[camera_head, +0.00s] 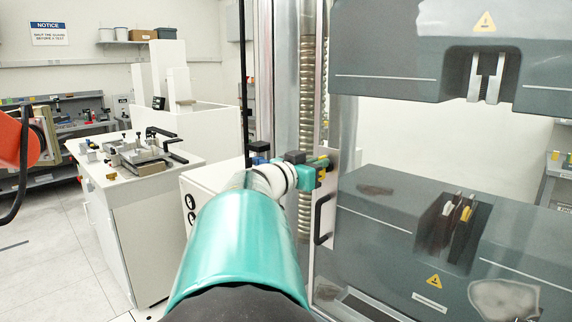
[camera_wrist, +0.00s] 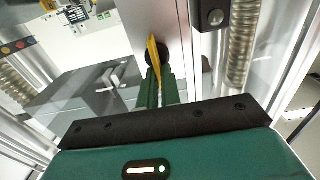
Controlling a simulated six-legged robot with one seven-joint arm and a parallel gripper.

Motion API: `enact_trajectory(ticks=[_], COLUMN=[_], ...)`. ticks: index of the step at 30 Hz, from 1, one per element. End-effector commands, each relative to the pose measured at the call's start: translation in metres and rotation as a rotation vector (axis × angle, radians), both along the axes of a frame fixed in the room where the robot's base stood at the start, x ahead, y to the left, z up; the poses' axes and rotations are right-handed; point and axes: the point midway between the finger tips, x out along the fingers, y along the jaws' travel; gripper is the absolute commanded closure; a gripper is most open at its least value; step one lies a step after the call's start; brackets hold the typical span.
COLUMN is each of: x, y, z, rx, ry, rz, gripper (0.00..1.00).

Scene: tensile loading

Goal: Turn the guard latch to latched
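The guard latch is a thin yellow lever (camera_wrist: 153,55) in the wrist view, with a dark round part beside its upper end on the grey metal guard frame. My gripper (camera_wrist: 160,92) has its two green fingers close together at the lever, whose near end lies between them. I cannot tell whether they press on it. In the head view my gripper (camera_head: 322,172) is at the guard's edge, above the black door handle (camera_head: 322,218). There the latch is mostly hidden by my gripper.
The clear guard stands before the grey testing machine (camera_head: 385,195), with upper grips (camera_head: 487,75) and lower grips (camera_head: 455,225). A ribbed column (camera_head: 306,80) rises behind my gripper. A white cabinet with a fixture (camera_head: 140,155) stands left. Floor is clear at far left.

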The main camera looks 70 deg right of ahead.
Motion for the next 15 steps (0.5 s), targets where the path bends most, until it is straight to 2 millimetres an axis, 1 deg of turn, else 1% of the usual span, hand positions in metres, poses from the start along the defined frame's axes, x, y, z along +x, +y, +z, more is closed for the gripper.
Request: enact_trajectory(ticks=[8,15], x=[0.0011,0.0034], y=[0.0003,-0.0003], z=[-0.0003,-0.0006], rx=[0.008,0.047], ry=[0.018,0.105], rz=[0.001,0.003], gripper=[1.0,1.0])
